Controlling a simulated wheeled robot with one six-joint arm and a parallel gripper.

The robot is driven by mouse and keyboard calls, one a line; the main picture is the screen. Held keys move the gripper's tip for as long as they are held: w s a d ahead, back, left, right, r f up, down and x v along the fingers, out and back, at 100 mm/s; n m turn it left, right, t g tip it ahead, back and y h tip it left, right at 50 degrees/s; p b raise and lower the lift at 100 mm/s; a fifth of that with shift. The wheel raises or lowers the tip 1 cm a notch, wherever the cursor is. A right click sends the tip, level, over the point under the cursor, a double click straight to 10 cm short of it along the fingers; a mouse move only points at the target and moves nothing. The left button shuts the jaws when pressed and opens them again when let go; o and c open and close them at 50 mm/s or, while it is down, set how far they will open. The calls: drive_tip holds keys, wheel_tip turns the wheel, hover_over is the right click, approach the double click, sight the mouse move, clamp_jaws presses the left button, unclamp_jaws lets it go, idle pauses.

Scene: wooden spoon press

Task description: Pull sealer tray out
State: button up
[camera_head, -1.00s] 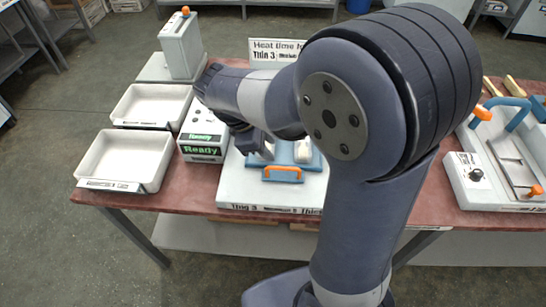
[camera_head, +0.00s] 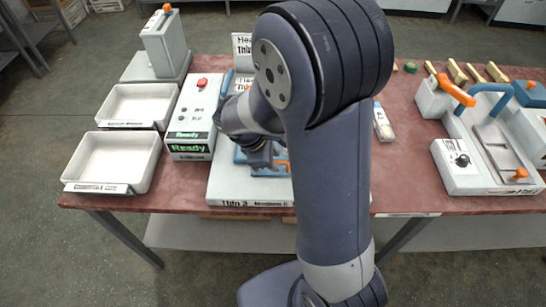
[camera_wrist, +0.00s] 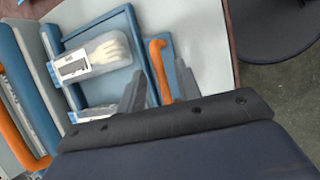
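The blue sealer tray (camera_wrist: 125,32) shows in the wrist view with its orange handle (camera_wrist: 159,62) at its outer edge. A clear pack with a white fork (camera_wrist: 92,58) lies in it, and a second pack (camera_wrist: 95,113) is partly hidden. My gripper (camera_wrist: 160,82) has its two fingers apart, one on each side of the handle; contact cannot be told. In the head view, the tray (camera_head: 239,156) and handle (camera_head: 284,164) lie on the white sealer base (camera_head: 225,187), mostly behind my gripper (camera_head: 262,165) and arm.
A control box reading Ready (camera_head: 193,118) and two white bins (camera_head: 130,105) (camera_head: 112,163) stand to the left. Another press (camera_head: 490,140) stands at the right.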

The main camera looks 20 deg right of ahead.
drive_tip(key=shift+c, duration=0.5)
clamp_jaws()
drive_tip(key=s, duration=0.2)
drive_tip(key=s+a, duration=0.1)
drive_tip(key=s, duration=0.1)
drive_tip(key=s+a, duration=0.1)
drive_tip(key=s, duration=0.1)
drive_tip(key=shift+s, duration=0.35)
drive_tip(key=shift+o, duration=0.5)
unclamp_jaws()
drive_tip(key=shift+s+a, duration=0.1)
drive_tip(key=shift+r, duration=0.1)
